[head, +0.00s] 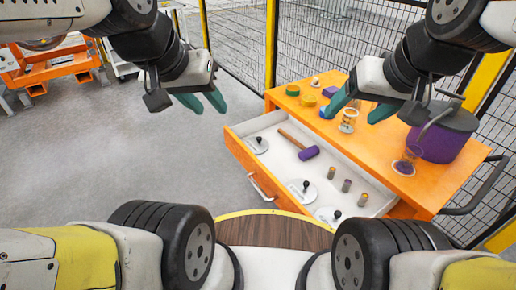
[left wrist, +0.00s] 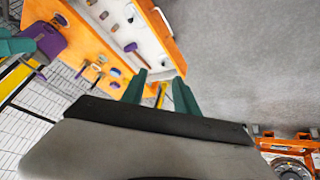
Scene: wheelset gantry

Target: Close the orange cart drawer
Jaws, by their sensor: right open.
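The orange cart (head: 375,155) stands right of centre in the head view. Its drawer (head: 240,155) is pulled out toward the left, with an orange front, a pale inside and a metal handle (head: 261,187). In the drawer lie a purple-headed mallet (head: 308,153), round plates with black knobs and several small cylinders. The drawer also shows in the left wrist view (left wrist: 153,45). My left gripper (head: 205,102) is open and empty above the floor, left of and apart from the drawer. My right gripper (head: 352,105) is above the cart top, its green fingers apart; nothing shows held.
On the cart top stand a purple pot (head: 443,135), glass vessels (head: 348,121) and small coloured round pieces (head: 309,100). A wire fence (head: 335,45) with yellow posts runs behind. Another orange frame (head: 50,68) stands at the far left. The grey floor (head: 130,155) left of the drawer is clear.

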